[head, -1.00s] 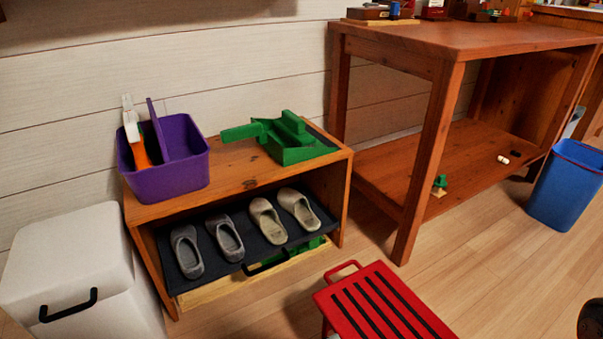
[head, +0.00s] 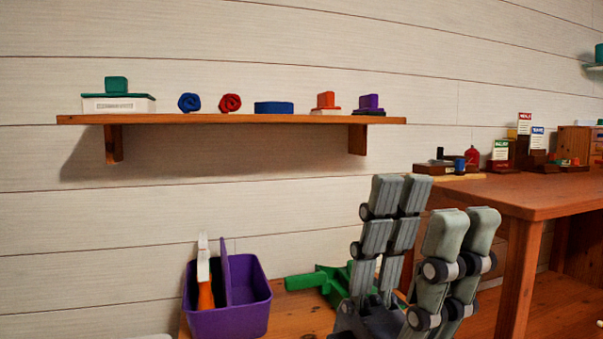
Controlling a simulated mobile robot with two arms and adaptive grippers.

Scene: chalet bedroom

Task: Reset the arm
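My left gripper (head: 425,215) rises from the bottom of the head view, right of the middle, with its fingers pointing up. Its grey fingers stand apart with a gap between them, and nothing shows in the gap. It is in front of the low wooden bench and hides part of a green dustpan-like item (head: 318,281). My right gripper is not in the head view.
A wall shelf (head: 240,119) holds several small items. A purple caddy (head: 232,308) with an orange-and-white tool stands on the low wooden bench (head: 297,315). A wooden table (head: 515,196) with small items on top stands at the right.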

